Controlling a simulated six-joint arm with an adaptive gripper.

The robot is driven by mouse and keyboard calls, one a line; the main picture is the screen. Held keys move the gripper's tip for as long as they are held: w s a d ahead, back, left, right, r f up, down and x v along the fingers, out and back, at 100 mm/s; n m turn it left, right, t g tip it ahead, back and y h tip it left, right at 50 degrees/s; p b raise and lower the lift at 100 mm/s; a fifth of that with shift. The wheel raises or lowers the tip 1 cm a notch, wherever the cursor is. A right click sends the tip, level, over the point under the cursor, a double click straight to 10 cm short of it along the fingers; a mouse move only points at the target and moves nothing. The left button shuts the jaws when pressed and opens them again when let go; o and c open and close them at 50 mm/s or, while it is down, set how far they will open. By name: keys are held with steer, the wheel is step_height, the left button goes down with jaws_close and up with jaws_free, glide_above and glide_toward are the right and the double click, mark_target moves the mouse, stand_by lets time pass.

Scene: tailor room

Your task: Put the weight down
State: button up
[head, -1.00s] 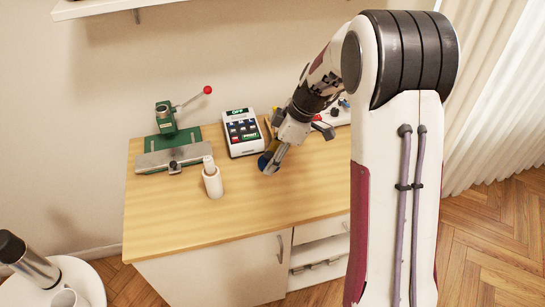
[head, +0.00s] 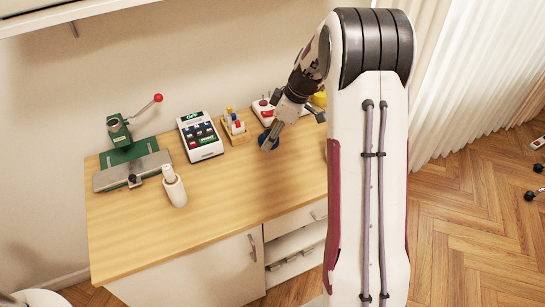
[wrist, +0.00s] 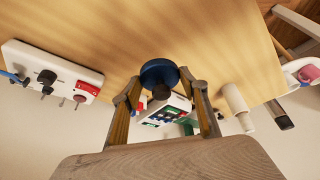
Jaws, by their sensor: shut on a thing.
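The weight (head: 268,143) is a blue disc, partly hidden by my gripper (head: 275,129) in the head view. My gripper is shut on it and holds it over the wooden table (head: 215,205), right of the middle. In the wrist view the weight (wrist: 159,71) shows its blue disc and a dark round knob between the two fingers of my gripper (wrist: 160,88). The disc looks close to the tabletop; I cannot tell whether it touches.
A keypad device (head: 200,137), a wooden holder with coloured tools (head: 235,128) and a white device with knobs (head: 264,111) line the back. The front middle of the table is clear.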

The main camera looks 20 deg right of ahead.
steer(key=shift+w+d+r+m, duration=0.2)
steer(key=shift+w+d+m, duration=0.25)
steer(key=shift+d, duration=0.35)
steer(key=shift+w+d+r+m+t, duration=0.3)
steer(key=shift+w+d+m, duration=0.05)
steer(key=shift+w, duration=0.1)
steer(key=shift+m, duration=0.3)
steer(key=shift+f, duration=0.1)
glide_above(272, 156)
steer(key=s, duration=0.1)
steer(key=shift+d+f, duration=0.2)
steer(key=shift+f, duration=1.35)
steer(key=shift+d+f, duration=0.2)
steer(key=shift+f, duration=1.3)
steer(key=shift+f, duration=0.1)
steer(key=shift+f+h, duration=0.3)
steer(key=shift+f, duration=1.45)
steer(key=shift+f, duration=0.2)
